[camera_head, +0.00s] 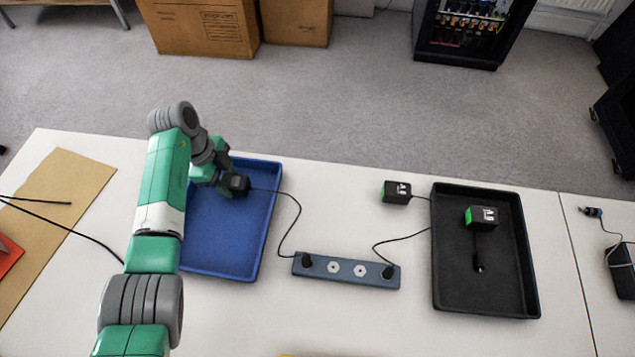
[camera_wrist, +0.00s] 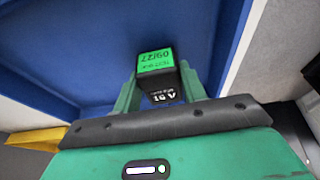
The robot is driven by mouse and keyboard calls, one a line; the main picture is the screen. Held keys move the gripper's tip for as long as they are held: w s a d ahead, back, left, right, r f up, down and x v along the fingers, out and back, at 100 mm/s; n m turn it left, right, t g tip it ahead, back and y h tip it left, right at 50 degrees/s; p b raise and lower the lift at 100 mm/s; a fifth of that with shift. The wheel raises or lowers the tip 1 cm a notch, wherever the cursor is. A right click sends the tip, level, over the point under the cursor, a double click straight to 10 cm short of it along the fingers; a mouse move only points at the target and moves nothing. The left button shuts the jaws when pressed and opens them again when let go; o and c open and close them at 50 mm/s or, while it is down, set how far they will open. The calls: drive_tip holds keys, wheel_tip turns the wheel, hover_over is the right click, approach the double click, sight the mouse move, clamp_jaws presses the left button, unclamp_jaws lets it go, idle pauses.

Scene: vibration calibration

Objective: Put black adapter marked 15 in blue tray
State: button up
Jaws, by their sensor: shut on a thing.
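My gripper (camera_head: 236,186) is shut on a black adapter (camera_head: 240,182) over the far part of the blue tray (camera_head: 228,275). In the wrist view, the held adapter (camera_wrist: 160,76) shows a green label and an upside-down white marking on its black face. It sits between the fingertips of my gripper (camera_wrist: 163,88), with the blue tray floor (camera_wrist: 75,45) behind it. I cannot tell whether it touches the floor. Its cord runs right, over the tray's edge, to the power strip (camera_head: 346,270). Part of the tray is hidden by my arm.
Another black adapter (camera_head: 396,191) stands on the white table (camera_head: 330,215). A similar one (camera_head: 482,217) lies in the black tray (camera_head: 487,300) with its cord and plug. A brown board (camera_head: 62,195) lies at left. The visible blue tray floor is clear.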

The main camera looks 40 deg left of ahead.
sight(227, 180)
drive_tip(key=shift+f, duration=0.25)
drive_tip(key=o, duration=1)
drive_tip(key=shift+o, duration=0.2)
drive_tip(key=shift+p+v, duration=1.65)
drive_tip(key=shift+v, duration=0.9)
drive_tip(key=p+v, duration=0.2)
drive_tip(key=v, duration=0.6)
drive_tip(key=shift+w+f, duration=0.1)
